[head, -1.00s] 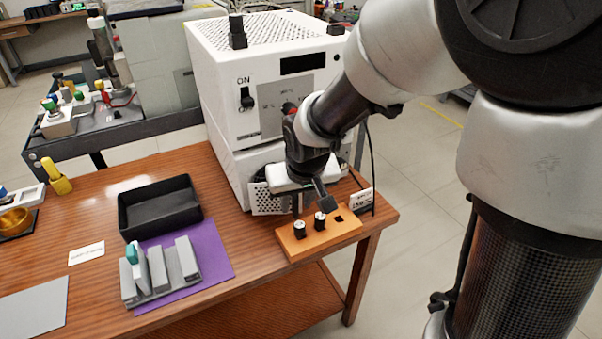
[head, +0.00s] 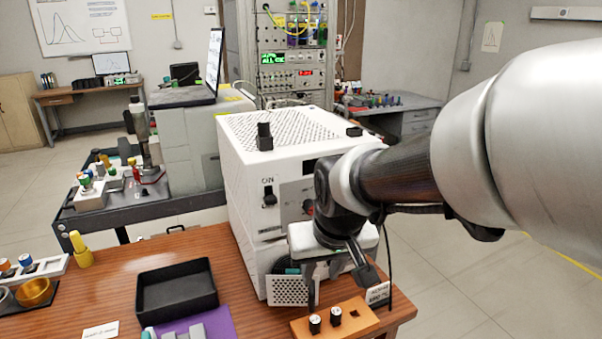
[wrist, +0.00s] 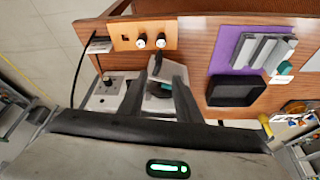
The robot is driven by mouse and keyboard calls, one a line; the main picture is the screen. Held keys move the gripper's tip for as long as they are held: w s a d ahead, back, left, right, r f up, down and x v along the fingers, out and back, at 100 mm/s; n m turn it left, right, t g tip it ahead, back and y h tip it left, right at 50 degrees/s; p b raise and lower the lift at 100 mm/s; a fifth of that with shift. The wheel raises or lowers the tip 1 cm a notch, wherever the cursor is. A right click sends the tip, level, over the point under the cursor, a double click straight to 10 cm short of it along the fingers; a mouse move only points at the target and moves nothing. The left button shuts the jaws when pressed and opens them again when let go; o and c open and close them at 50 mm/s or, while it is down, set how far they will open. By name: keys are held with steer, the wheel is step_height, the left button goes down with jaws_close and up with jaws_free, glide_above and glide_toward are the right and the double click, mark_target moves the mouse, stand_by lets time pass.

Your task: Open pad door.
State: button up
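A white boxy instrument (head: 240,180) stands on the wooden table. Low on its front, a small perforated white panel (head: 287,291), which looks like the pad door, stands beside a dark opening with a teal edge showing. My gripper (head: 340,290) points down in front of the instrument's lower front, just right of the panel. Its two fingers are apart. My gripper also shows in the wrist view (wrist: 160,76), where a small pale and dark part lies between the fingers. My gripper hides part of the lower front, and I cannot tell whether it touches the panel.
A black tray (head: 177,290) and a purple mat (head: 222,324) are to the left. Open floor lies right of the table.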

mark_target(293, 293)
steer(key=c, duration=0.3)
steer(key=shift+w+r+m+g+p, duration=0.3)
steer(key=shift+p, duration=0.25)
steer(key=c, duration=0.3)
steer(key=w+m+p, duration=0.1)
steer(key=w+m+g+p, duration=0.1)
steer(key=p, duration=0.1)
steer(key=w+d+r+m+p, duration=0.1)
steer(key=shift+w+r+y, duration=0.1)
steer(key=shift+w+y, duration=0.05)
steer(key=shift+y, duration=0.15)
jaws_close()
steer(key=w+d+f+m+g+y+p, duration=0.1)
steer(key=w+d+f+m+g+p, duration=0.45)
steer(key=w+m+p, duration=0.4)
steer(key=shift+m+t, duration=0.35)
steer(key=shift+t, duration=0.1)
steer(key=x, duration=0.3)
steer(key=s+p+x, duration=0.1)
steer(key=x, duration=0.7)
steer(key=shift+s+d+r+p, duration=0.15)
steer(key=shift+s+d+p, duration=0.1)
steer(key=shift+s+p, duration=0.05)
steer(key=s+a, duration=0.1)
steer(key=a, duration=0.2)
steer(key=shift+s+r+p, duration=0.2)
steer(key=shift+s+p, duration=0.15)
steer(key=shift+s, duration=0.05)
steer(key=shift+s+a, duration=0.15)
steer(key=shift+a, duration=0.05)
